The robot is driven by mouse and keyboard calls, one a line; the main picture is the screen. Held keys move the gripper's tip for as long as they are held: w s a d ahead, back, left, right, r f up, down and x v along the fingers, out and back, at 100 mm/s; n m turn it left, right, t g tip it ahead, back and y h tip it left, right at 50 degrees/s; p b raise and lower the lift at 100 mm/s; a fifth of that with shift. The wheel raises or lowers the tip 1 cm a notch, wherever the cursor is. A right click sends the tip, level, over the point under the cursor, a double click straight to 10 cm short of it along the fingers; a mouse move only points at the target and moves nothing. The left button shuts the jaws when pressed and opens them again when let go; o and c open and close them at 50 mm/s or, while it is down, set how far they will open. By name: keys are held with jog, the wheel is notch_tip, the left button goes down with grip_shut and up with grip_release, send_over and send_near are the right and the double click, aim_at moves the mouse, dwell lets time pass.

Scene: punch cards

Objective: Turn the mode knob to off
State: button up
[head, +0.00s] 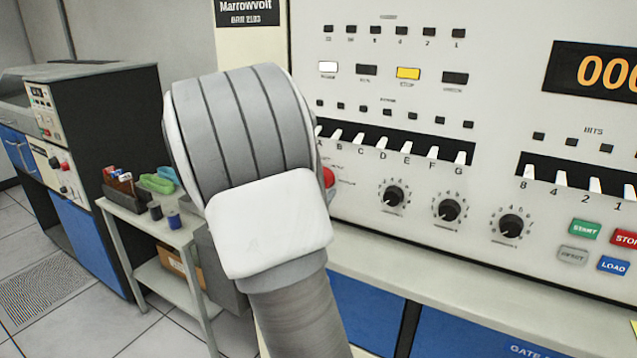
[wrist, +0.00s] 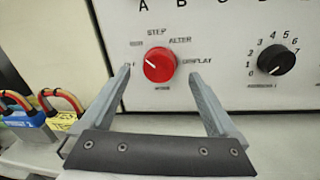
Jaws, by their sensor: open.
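The red mode knob (wrist: 160,66) is on the pale panel in the wrist view, with RUN, STEP, ALTER and DISPLAY printed around it. Its white mark points left and slightly up; I cannot tell exactly which label it meets. The label at its far left is mostly hidden by my left finger. My gripper (wrist: 159,73) is open and empty, its fingertips appearing either side of the knob with visible gaps. I cannot tell how far they are from the panel. In the head view my arm covers most of the red knob (head: 328,178) and hides the gripper.
A black numbered dial (wrist: 276,60) is right of the mode knob. A row of white levers (head: 382,143) sits above the dials. Coloured cables (wrist: 58,100) are at the left in the wrist view. A small cart (head: 135,220) stands left of my arm.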

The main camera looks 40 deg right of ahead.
jog(key=shift+x, duration=2.1)
jog(key=c, duration=1.4)
jog(key=shift+o, duration=0.2)
jog(key=shift+r+p, duration=0.1)
jog(key=shift+p, duration=0.25)
jog(key=n+p, duration=0.4)
jog(key=n+g+p, duration=0.1)
jog(key=n+p, duration=0.3)
jog(key=shift+w+a+r+y, duration=0.1)
jog(key=shift+w+a+y, duration=0.1)
jog(key=shift+y, duration=0.1)
jog(key=shift+n+p, duration=0.4)
